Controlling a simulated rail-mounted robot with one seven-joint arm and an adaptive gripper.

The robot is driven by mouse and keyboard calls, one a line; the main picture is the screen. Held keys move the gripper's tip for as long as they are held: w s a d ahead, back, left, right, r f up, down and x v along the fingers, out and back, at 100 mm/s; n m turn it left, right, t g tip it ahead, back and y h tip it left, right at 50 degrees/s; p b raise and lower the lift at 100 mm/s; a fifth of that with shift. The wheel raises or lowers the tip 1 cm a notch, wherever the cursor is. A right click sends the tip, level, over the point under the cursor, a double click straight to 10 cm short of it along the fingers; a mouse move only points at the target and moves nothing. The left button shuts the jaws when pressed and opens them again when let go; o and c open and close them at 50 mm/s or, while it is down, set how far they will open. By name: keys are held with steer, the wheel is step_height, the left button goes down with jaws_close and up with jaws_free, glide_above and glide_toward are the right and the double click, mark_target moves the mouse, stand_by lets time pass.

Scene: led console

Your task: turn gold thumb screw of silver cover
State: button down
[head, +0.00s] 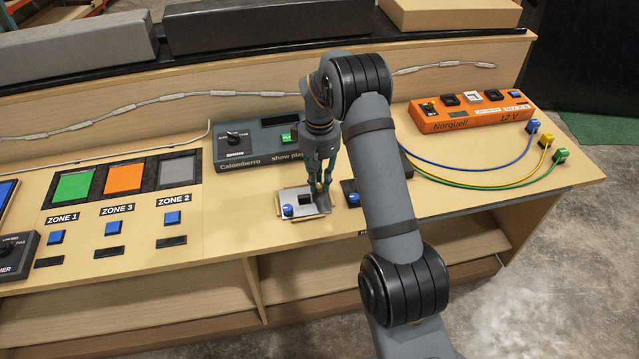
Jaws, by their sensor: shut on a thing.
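The silver cover (296,196) is a small light plate lying on the wooden console top near its front edge, below the Colomberro box. A blue knob or button (288,210) shows at its left front, with a dark slot beside it. My gripper (322,186) points down over the right part of the cover. Its fingers are shut on the gold thumb screw (319,187), of which only a small gold spot shows between the fingertips. The fingers hide most of the screw, so its turn cannot be told.
The Colomberro show player box (250,158) stands just behind my gripper. Zone panels with blue buttons (112,228) fill the left. My arm hides part of the middle right.

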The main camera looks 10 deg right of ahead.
steer(key=m+b, duration=0.1)
steer(key=m, duration=0.3)
steer(key=shift+w+a+m+b, duration=0.1)
steer(key=shift+m+b, duration=0.2)
steer(key=shift+b, duration=0.05)
steer(key=m+b, duration=0.2)
steer(key=m, duration=0.3)
steer(key=shift+w+r, duration=0.1)
steer(key=m+b, duration=0.1)
steer(key=m, duration=0.4)
steer(key=shift+b, duration=0.35)
steer(key=m+b, duration=0.1)
steer(key=m, duration=0.3)
steer(key=shift+r+m+b, duration=0.1)
steer(key=shift+m+b, duration=0.2)
steer(key=c, duration=1.9)
jaws_free()
steer(key=shift+c, duration=0.2)
steer(key=o, duration=0.4)
steer(key=shift+s, duration=0.2)
